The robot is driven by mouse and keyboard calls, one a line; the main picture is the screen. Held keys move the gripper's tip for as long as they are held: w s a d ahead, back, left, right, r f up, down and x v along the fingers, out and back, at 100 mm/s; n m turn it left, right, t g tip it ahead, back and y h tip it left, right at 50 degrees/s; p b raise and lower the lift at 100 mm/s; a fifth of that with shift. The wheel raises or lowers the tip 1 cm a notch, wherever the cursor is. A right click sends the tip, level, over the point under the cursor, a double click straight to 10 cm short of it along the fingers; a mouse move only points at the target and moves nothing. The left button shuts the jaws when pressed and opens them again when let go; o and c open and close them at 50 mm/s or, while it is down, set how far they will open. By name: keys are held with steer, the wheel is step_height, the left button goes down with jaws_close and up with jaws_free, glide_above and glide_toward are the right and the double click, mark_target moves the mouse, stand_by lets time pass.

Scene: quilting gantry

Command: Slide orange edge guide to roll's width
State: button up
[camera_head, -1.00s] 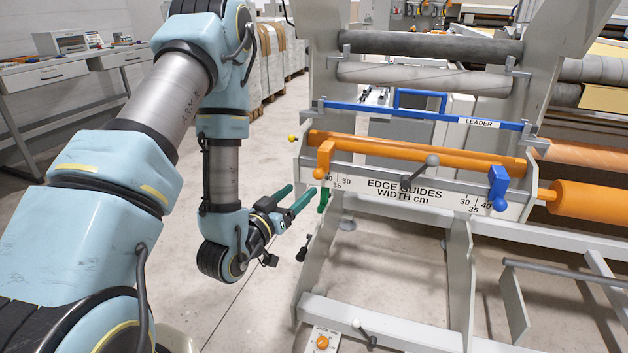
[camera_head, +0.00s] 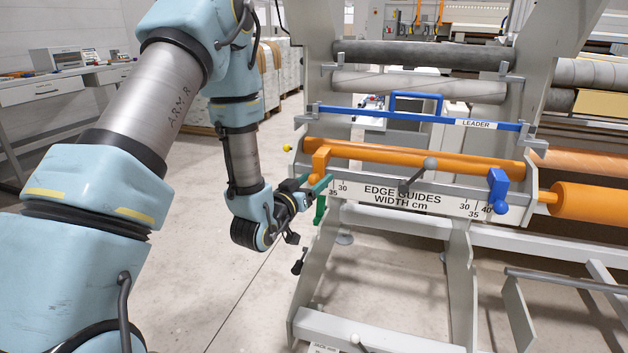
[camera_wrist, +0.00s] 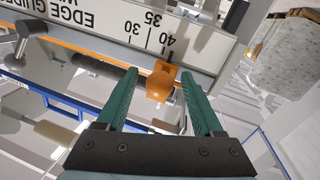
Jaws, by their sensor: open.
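The orange edge guide (camera_head: 319,160) sits at the left end of the orange bar, above the "EDGE GUIDES WIDTH cm" scale plate (camera_head: 395,196). In the wrist view its rounded orange knob (camera_wrist: 159,84) lies by the 40 mark. My gripper (camera_head: 324,188) is open, with its green fingers beside the guide. In the wrist view, the fingertips (camera_wrist: 158,74) are on either side of the knob, with gaps showing; I cannot tell contact. The blue guide (camera_head: 498,190) is at the right end, near its 40 mark. A dark grey roll (camera_head: 425,54) and a paler roll (camera_head: 420,87) hang above.
A grey-knobbed lever (camera_head: 418,176) stands in front of the plate's middle. The blue LEADER bar (camera_head: 425,116) crosses above the orange bar. A dark-handled lever (camera_head: 298,266) is below my gripper. Open floor lies left of the frame.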

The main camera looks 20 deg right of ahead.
steer(key=shift+d, duration=0.1)
jaws_close()
stand_by(0.5)
stand_by(0.9)
